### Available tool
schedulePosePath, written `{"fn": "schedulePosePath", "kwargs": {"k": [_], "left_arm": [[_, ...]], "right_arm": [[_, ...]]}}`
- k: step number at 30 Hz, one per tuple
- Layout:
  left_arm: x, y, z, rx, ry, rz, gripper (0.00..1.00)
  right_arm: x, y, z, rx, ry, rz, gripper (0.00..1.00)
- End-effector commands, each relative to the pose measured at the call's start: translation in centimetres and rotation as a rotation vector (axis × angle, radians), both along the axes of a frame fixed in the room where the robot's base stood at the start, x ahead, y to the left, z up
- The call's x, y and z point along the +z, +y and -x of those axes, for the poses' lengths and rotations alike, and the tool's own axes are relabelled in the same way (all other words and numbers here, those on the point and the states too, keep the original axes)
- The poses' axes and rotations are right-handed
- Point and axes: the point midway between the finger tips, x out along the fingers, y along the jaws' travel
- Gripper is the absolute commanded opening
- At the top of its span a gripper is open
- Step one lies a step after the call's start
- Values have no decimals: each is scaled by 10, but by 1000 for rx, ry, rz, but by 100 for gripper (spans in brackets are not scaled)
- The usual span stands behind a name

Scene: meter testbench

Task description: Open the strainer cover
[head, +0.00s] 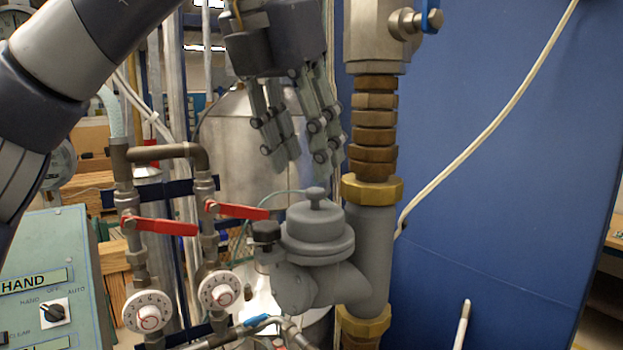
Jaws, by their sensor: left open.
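The grey strainer cover (316,228) is a round, stepped cap with a small knob on top. It sits on the slanted branch of the grey strainer body (372,262), which is part of a vertical pipe with brass nuts. My left gripper (305,160) hangs above the cover, fingers pointing down, open and empty. Its fingertips are a little above the knob and appear apart from it. A thin greenish cord runs near the cover's left side. My right gripper is not in view.
Red-handled valves (160,226) and white dials (147,311) stand to the left. A green control box (50,275) is at the lower left. A blue panel (500,180) fills the right, with a white cable across it. A metal tank (240,150) stands behind.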

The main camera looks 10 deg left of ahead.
Motion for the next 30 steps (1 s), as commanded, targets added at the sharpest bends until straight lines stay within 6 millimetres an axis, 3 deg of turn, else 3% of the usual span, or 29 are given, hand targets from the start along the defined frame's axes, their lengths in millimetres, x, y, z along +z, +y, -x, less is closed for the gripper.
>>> {"fn": "schedulePosePath", "kwargs": {"k": [3,10,19,25,30], "left_arm": [[-17,-2,-7,0,2,-1,41],[-37,-6,-14,0,0,1,41],[-40,-6,-15,-1,0,2,41],[-40,-6,-15,0,0,1,0],[-39,-6,-15,0,1,2,0]], "right_arm": [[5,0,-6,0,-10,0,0],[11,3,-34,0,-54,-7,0],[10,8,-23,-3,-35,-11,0],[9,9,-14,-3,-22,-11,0],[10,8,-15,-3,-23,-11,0]]}}
